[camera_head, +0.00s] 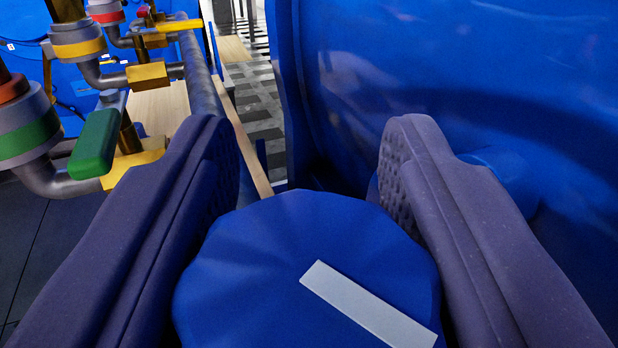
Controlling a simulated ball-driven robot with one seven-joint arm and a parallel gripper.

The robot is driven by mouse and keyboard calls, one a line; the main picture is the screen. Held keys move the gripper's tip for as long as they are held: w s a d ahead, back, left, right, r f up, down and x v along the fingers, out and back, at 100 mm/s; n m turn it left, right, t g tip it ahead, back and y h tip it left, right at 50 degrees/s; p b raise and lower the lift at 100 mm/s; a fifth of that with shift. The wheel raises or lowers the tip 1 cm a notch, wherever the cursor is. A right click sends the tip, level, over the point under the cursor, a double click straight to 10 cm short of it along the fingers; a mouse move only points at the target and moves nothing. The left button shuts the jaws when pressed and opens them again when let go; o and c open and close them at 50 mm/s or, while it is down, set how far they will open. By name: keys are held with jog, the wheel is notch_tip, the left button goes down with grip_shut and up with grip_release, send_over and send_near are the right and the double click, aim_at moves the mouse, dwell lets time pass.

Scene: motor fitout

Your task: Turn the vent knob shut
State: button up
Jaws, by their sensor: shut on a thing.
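The vent knob (270,265) is a blue, many-sided knob with a white bar mark (365,305) on its face. It fills the bottom middle of the view, and the mark slants down to the right. My gripper (312,165) has one dark, padded finger on each side of the knob and is shut on it. The fingertips reach past the knob's far edge. The knob's lower edge is cut off by the frame, and its stem is hidden.
A large blue tank wall (480,60) stands close on the right. On the left are grey pipes with brass valves, a green lever (95,143) and a yellow lever (180,25), near my left finger. A tiled floor (258,100) shows in the gap beyond.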

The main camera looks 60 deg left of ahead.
jog(key=m+t+h, duration=0.1)
jog(key=t, duration=0.1)
jog(key=m+t+h, duration=0.1)
jog(key=m, duration=0.1)
jog(key=shift+w+d+t+b, duration=0.2)
jog(key=shift+t+b, duration=0.1)
jog(key=shift+t, duration=0.1)
jog(key=shift+w+m+t+h, duration=0.1)
jog(key=shift+m+t+h, duration=0.7)
jog(key=shift+t+h, duration=0.3)
jog(key=m+t+h+p, duration=0.1)
jog(key=m+h+p, duration=0.1)
jog(key=h+p, duration=0.1)
jog(key=shift+w+d+r+t, duration=0.15)
jog(key=shift+d+t, duration=0.05)
jog(key=shift+t, duration=0.2)
jog(key=shift+w+d+m+t+h+p, duration=0.1)
jog(key=shift+d+m+t+h+p, duration=0.1)
jog(key=shift+m+t+h+p, duration=0.7)
jog(key=shift+h, duration=0.5)
jog(key=o, duration=0.9)
jog(key=shift+o, duration=0.2)
